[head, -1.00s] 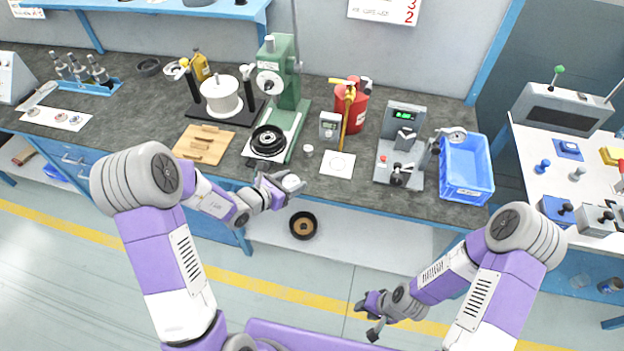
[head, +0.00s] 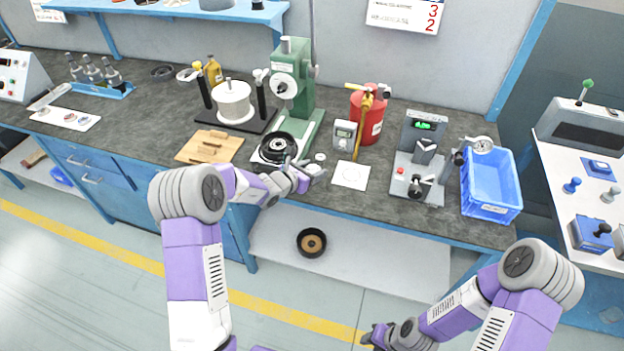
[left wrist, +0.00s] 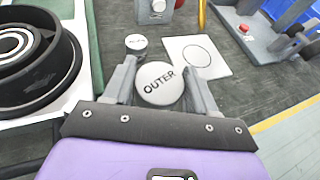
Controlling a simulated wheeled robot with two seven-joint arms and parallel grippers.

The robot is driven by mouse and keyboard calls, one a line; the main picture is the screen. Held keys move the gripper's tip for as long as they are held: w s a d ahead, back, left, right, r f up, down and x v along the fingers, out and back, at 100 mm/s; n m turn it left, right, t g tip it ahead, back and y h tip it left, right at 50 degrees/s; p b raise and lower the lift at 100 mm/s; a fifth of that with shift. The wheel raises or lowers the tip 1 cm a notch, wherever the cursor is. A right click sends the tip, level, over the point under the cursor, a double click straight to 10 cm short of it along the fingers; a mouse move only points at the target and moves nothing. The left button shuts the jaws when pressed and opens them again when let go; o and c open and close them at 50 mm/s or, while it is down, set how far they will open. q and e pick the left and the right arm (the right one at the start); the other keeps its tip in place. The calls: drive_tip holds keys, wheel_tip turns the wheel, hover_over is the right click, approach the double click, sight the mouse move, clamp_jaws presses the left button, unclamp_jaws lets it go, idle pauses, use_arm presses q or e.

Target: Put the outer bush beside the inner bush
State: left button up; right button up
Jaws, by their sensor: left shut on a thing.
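My left gripper (head: 314,171) is shut on the outer bush, a white round piece marked OUTER (left wrist: 161,83), which sits between the two fingers in the left wrist view. The gripper is at the front edge of the bench. The inner bush (head: 320,157), a smaller white cylinder with a marked top, stands on the bench just beyond it. In the left wrist view the inner bush (left wrist: 136,43) is ahead and slightly left of the outer bush, apart from it. My right gripper (head: 374,337) hangs low in front of the bench, empty and partly cut off by the picture's edge.
A white card with a circle (head: 351,174) lies right of the inner bush. The green press (head: 298,85) with a black ringed part (head: 277,148) stands left. A grey meter (head: 343,136), a red bottle (head: 371,117) and a gauge stand (head: 418,160) stand behind and right.

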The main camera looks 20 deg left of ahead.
use_arm(q)
drive_tip(key=shift+f+b, duration=0.35)
drive_tip(key=shift+f, duration=1.2)
drive_tip(key=shift+f, duration=0.15)
drive_tip(key=o, duration=1.2)
